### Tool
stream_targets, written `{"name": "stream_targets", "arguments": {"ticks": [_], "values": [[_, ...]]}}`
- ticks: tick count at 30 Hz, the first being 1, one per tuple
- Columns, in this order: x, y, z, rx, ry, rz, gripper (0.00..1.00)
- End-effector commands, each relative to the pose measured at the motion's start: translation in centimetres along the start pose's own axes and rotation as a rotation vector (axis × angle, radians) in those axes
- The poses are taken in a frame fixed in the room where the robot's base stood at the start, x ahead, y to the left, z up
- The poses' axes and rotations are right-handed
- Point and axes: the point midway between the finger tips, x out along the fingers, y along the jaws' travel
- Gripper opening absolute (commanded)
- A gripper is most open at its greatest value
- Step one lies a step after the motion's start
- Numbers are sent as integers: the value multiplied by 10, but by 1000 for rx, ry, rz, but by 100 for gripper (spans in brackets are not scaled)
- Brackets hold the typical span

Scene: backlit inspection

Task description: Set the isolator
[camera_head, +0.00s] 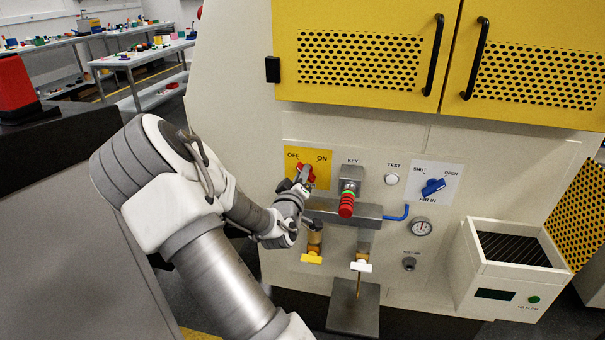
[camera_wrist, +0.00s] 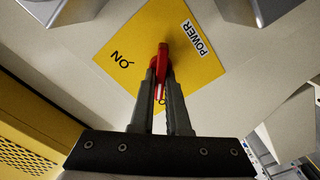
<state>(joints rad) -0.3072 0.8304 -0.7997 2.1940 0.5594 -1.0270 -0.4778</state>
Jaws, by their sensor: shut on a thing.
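The isolator is a red rotary handle (camera_head: 306,172) on a yellow plate (camera_head: 322,182) marked OFF at upper left and ON at upper right. My gripper (camera_head: 302,179) reaches it from the lower left and partly covers it. In the wrist view, my gripper (camera_wrist: 162,78) is shut on the red handle (camera_wrist: 163,58), with one finger on each side. The yellow plate (camera_wrist: 125,40) there shows ON and POWER; the other label is mostly hidden behind the fingers. A pale mark on the handle faces that hidden label, so it appears to point to OFF.
Right of the plate are a key switch with a red and green grip (camera_head: 347,204), a white TEST button (camera_head: 391,179) and a blue AIR IN handle (camera_head: 433,187). A grey ledge (camera_head: 325,206) juts out below. Yellow doors (camera_head: 350,20) are above.

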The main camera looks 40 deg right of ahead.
Motion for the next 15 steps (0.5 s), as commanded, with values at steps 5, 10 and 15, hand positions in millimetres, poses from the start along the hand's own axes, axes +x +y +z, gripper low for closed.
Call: {"name": "stream_targets", "arguments": {"ticks": [5, 10, 15], "values": [[0, 0, 1, -3, -2, -1, 0], [0, 0, 1, -2, -1, -1, 35], [0, 0, 0, -1, -1, -1, 44]]}}
